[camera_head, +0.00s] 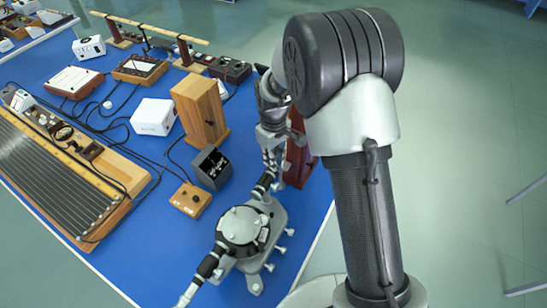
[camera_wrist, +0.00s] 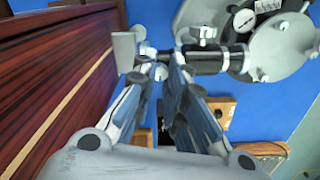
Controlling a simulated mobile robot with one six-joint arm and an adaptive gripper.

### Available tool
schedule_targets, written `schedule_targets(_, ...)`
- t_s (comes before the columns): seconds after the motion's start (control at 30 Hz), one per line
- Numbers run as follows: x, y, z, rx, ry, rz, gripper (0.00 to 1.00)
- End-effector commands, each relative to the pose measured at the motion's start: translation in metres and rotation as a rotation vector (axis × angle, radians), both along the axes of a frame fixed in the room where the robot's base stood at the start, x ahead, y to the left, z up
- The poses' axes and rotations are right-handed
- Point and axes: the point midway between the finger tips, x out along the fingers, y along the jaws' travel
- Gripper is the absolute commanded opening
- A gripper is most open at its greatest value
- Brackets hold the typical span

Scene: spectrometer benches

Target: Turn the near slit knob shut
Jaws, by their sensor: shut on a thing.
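The grey spectrometer (camera_head: 243,228) stands on the blue bench top, and part of its round body (camera_wrist: 278,45) shows at the upper right of the wrist view. Its black tube (camera_wrist: 222,59) points left and ends in silver slit fittings (camera_wrist: 186,57). My gripper (camera_wrist: 162,68) is at this slit end, its fingers closed in on a small part there. That part, the near slit knob, is mostly hidden between the fingertips. In the head view my gripper (camera_head: 271,150) is partly covered by my arm, so the contact cannot be made out.
A dark red wooden case (camera_head: 299,150) stands close beside my gripper; its side (camera_wrist: 60,75) fills the left of the wrist view. A black box (camera_head: 212,168), a small wooden control box (camera_head: 190,199) and a tall wooden box (camera_head: 200,110) stand to the left, with loose cables.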

Motion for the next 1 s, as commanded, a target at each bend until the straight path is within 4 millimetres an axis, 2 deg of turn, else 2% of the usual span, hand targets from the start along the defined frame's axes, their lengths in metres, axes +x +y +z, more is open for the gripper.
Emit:
schedule_targets(0.47, 0.0010, 0.0004, 0.0007, 0.000, -0.004, 0.017, 0.00)
schedule_targets(0.5, 0.0010, 0.0004, 0.0007, 0.000, -0.004, 0.017, 0.13)
schedule_targets(0.8, 0.0005, 0.0002, 0.0003, 0.000, -0.001, 0.016, 0.33)
schedule_targets(1.0, 0.0003, 0.0001, 0.0001, 0.001, -0.001, 0.016, 0.34)
